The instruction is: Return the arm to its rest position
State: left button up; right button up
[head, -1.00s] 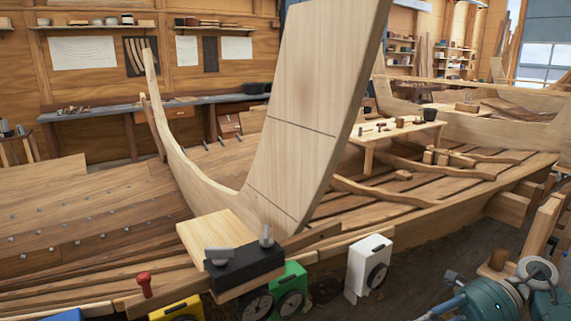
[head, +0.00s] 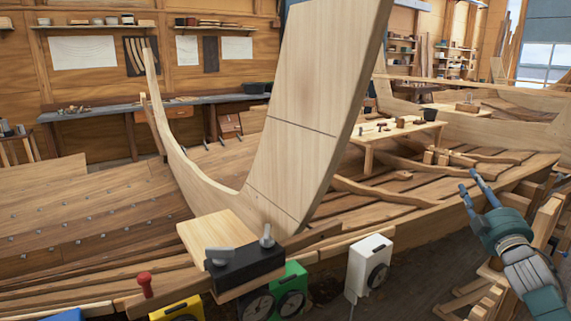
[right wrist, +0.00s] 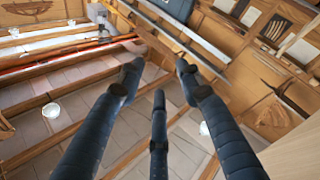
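My right gripper (head: 470,182) is at the right of the head view, with its blue-grey fingers pointing up and to the left. Its teal body and arm come in from the lower right corner. In the right wrist view the three dark fingers (right wrist: 158,82) are spread apart with nothing between them. In the head view the gripper is in front of the hull's right side and touches nothing that I can make out. My left gripper is in neither view.
The tall wooden stem (head: 300,120) rises in the middle. A black clamp block (head: 245,268), a red knob (head: 145,284), a green box (head: 290,290), a yellow box (head: 178,308) and a white box (head: 369,266) line the near edge. Wooden trestles (head: 484,300) stand below my right arm.

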notch_tip(320, 180, down, 30)
jog(key=s+r+m+g+h, duration=0.1)
jog(key=s+m+g, duration=0.1)
jog(key=m+g, duration=0.3)
jog(key=s+a+f+g, duration=0.2)
jog(key=s+f, duration=0.3)
jog(key=f, duration=0.4)
jog(key=s+a+f+g, duration=0.2)
jog(key=s+f, duration=0.3)
jog(key=f, duration=0.5)
jog(key=s+a+f+g, duration=0.2)
jog(key=s+f, duration=0.3)
jog(key=f, duration=0.4)
jog(key=s+a+f+g+y, duration=0.15)
jog(key=s+a+f, duration=0.35)
jog(key=s+f, duration=0.6)
jog(key=s+a+f+g+y, duration=0.1)
jog(key=s+a+f+g, duration=0.2)
jog(key=s+a+f, duration=0.7)
jog(key=s+a+f+g, duration=0.1)
jog(key=s+f, duration=0.1)
jog(key=s, duration=0.8)
jog(key=s+a+f+g, duration=0.1)
jog(key=s+a+g, duration=0.1)
jog(key=s, duration=0.8)
jog(key=s+a+f+g, duration=0.1)
jog(key=s+a+f, duration=0.1)
jog(key=s, duration=0.8)
jog(key=shift+f+m+g+y, duration=0.3)
jog(key=shift+f+g+y, duration=0.05)
